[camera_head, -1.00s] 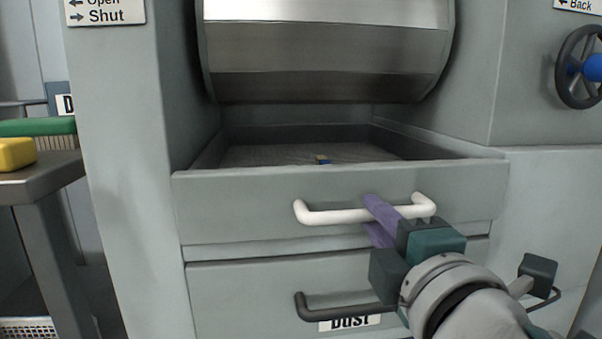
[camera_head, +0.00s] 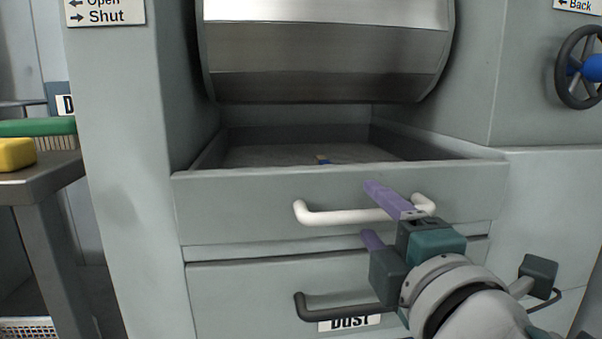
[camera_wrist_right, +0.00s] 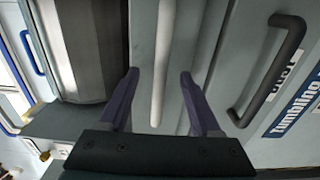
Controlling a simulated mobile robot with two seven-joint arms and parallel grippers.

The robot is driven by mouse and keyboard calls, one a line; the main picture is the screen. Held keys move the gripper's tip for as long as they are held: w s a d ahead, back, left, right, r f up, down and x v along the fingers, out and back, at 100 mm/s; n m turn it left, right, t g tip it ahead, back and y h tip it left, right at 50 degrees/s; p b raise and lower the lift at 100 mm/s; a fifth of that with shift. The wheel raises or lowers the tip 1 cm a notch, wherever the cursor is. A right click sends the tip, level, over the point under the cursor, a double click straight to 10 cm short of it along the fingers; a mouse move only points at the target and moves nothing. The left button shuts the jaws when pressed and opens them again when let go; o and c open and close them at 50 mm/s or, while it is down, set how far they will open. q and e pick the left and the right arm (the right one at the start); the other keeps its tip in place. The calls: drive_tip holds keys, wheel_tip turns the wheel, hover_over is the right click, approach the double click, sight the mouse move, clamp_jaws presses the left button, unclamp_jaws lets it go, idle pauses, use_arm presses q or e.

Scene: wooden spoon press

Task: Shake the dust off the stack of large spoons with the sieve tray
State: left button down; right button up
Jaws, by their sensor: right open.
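The sieve tray (camera_head: 235,205) is a grey drawer pulled out below the steel drum, with a meshed floor and a white bar handle (camera_head: 335,216). I see no clear stack of large spoons. My right gripper (camera_head: 372,214) is at the right part of the white handle, its purple fingers open, one above and one below the bar. In the right wrist view the handle (camera_wrist_right: 161,60) runs between the spread fingers, apart from both. My left gripper is out of view.
Below is a second drawer with a dark handle (camera_head: 345,312) and a dust label (camera_head: 350,323). A steel drum (camera_head: 325,60) hangs above the tray. On the left, a bench (camera_head: 45,180) holds a green brush (camera_head: 40,128) and a yellow block (camera_head: 15,154). A handwheel (camera_head: 578,67) is on the right.

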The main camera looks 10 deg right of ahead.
drive_tip(key=s, duration=0.7)
idle(0.4)
drive_tip(key=shift+d, duration=0.1)
